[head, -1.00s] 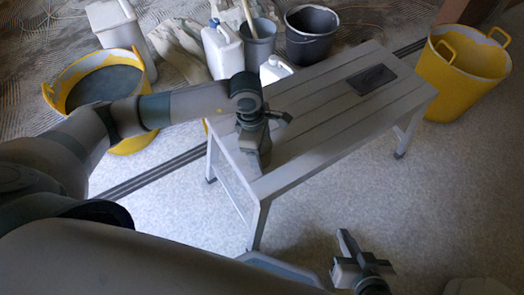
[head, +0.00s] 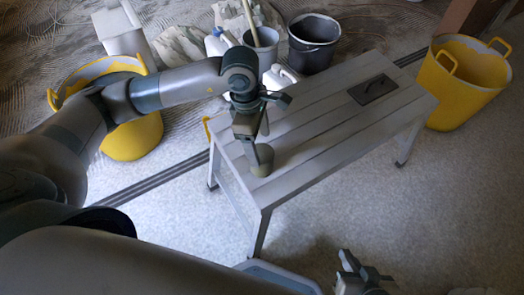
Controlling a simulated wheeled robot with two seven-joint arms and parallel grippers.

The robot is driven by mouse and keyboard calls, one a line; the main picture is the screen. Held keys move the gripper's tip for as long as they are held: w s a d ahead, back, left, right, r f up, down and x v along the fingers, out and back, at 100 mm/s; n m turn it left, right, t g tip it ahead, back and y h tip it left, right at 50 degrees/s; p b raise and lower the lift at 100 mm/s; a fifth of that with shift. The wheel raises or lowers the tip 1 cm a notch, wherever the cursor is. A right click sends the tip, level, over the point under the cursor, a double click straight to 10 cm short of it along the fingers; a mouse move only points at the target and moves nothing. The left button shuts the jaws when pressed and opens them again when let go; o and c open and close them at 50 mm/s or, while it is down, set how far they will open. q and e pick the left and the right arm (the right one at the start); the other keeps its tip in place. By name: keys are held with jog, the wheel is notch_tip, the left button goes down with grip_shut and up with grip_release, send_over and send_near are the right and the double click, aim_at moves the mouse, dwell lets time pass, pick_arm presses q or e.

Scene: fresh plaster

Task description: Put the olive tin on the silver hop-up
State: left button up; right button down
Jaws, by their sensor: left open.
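The olive tin (head: 263,161) is a small dull grey-green cylinder. It stands upright on the near left end of the silver hop-up (head: 322,125), a slatted bench-like platform. My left gripper (head: 255,140) is open, just above and beside the tin. One finger hangs down along the tin's left side and partly overlaps it in the picture; I cannot tell whether they touch. My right gripper (head: 362,268) is low at the bottom edge, away from the hop-up and with nothing visible in it; its jaw state is unclear.
A dark trowel-like plate (head: 373,88) lies on the hop-up's far right end. Yellow tubs stand left (head: 134,136) and right (head: 460,82). A black bucket (head: 313,42), a grey bucket and white jugs stand behind. A pale blue tray edge (head: 275,273) shows below.

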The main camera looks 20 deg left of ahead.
pick_arm(q)
jog(key=shift+a+r, duration=0.15)
jog(key=shift+r, duration=0.7)
jog(key=shift+a+r, duration=0.1)
jog(key=shift+r, duration=0.7)
